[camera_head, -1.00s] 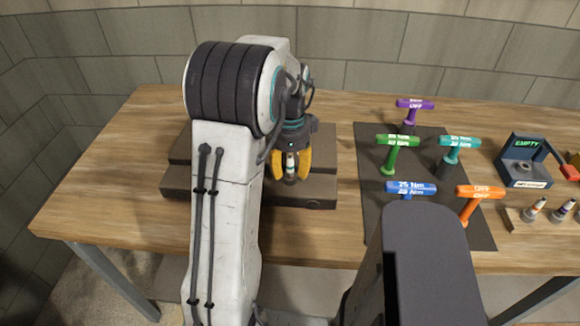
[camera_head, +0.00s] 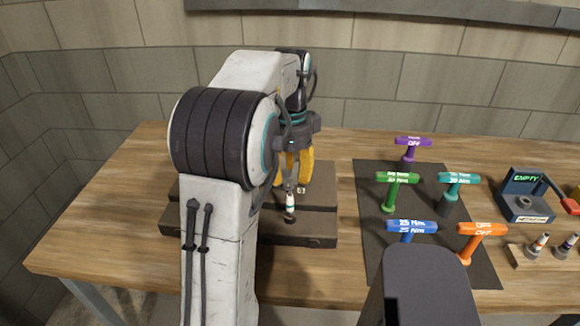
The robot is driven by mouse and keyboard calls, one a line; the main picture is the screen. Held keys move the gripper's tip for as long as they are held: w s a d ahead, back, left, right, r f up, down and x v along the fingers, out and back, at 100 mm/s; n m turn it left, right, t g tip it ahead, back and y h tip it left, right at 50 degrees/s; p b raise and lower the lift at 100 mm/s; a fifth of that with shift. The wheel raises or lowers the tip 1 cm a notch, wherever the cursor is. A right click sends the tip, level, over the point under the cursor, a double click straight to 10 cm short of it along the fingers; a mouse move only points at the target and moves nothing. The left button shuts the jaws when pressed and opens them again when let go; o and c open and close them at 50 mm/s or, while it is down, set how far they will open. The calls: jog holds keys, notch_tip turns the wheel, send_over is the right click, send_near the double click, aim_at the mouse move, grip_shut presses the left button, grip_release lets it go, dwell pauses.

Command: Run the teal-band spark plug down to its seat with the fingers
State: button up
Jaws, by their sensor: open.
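The spark plug (camera_head: 290,202) stands upright in the dark engine block (camera_head: 318,228), in its lower front step, left of the table's middle. Its body looks white with a teal mark and a dark foot, and it is small in view. My gripper (camera_head: 296,180), with yellow fingers, is above and just behind the plug in the picture. It is open and the plug stands clear below the fingertips. How deep the plug sits in its hole cannot be told. My arm hides the left part of the block.
A dark mat (camera_head: 375,183) on the right holds purple (camera_head: 412,142), green (camera_head: 397,178), teal (camera_head: 457,179), blue (camera_head: 411,227) and orange (camera_head: 482,229) T-handle tools. A tester reading EMPTY (camera_head: 526,183) and a small plug rack (camera_head: 520,258) stand farther right. The table's left end is clear.

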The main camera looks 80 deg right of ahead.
aim_at(290, 210)
jog(key=shift+o, duration=0.8)
jog(key=shift+r, duration=0.4)
notch_tip(290, 210, down, 12)
jog(key=shift+f, duration=0.2)
jog(key=shift+s, duration=0.1)
grip_shut()
jog(key=m, duration=0.3)
jog(key=shift+m, duration=0.4)
jog(key=m, duration=0.4)
jog(key=shift+m, duration=0.3)
jog(key=m, duration=0.4)
jog(key=shift+f+m, duration=0.1)
jog(key=shift+m, duration=0.2)
jog(key=m, duration=0.4)
